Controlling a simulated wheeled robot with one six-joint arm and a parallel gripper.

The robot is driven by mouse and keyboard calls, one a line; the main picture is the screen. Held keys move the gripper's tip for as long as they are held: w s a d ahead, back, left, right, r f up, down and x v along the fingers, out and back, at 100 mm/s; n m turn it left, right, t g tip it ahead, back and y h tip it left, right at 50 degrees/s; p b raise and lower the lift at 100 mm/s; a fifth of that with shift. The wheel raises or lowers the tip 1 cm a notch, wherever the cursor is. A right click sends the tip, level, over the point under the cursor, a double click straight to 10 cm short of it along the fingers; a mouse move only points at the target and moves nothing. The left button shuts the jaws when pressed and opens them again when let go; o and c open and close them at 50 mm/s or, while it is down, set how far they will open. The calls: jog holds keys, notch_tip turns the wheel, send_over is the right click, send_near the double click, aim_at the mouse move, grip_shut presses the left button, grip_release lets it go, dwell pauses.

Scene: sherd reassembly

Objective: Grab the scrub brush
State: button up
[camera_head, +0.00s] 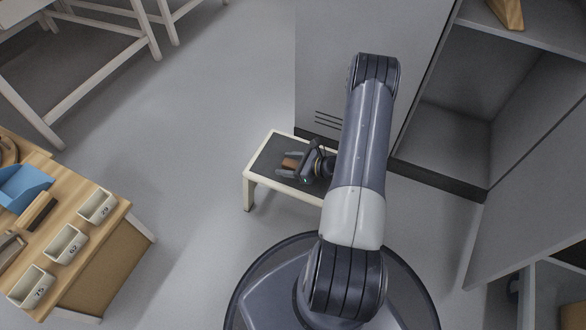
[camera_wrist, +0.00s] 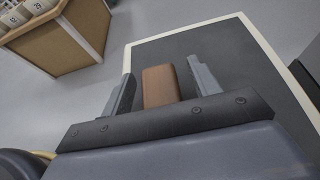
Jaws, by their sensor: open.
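A brown, wood-coloured block (camera_wrist: 160,86), likely the scrub brush, is at the low stool in the wrist view. It also shows small in the head view (camera_head: 290,164). No bristles show, so I cannot be sure it is the brush. My gripper (camera_wrist: 160,68) is open, with one grey finger on each side of the block and a gap on both sides. In the head view my gripper (camera_head: 284,166) is low over the stool. The block's near end is hidden behind the gripper body.
The stool (camera_head: 248,174) has a pale rim and dark top, beside a grey cabinet (camera_head: 335,75). An open shelf (camera_head: 445,110) stands right. A wooden table (camera_head: 117,222) at left holds numbered trays (camera_head: 66,245), a blue bin (camera_head: 22,188) and a brush-like wooden item (camera_head: 39,210).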

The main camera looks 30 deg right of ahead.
jog(key=shift+c, duration=0.5)
jog(key=c, duration=1)
jog(key=shift+r, duration=0.1)
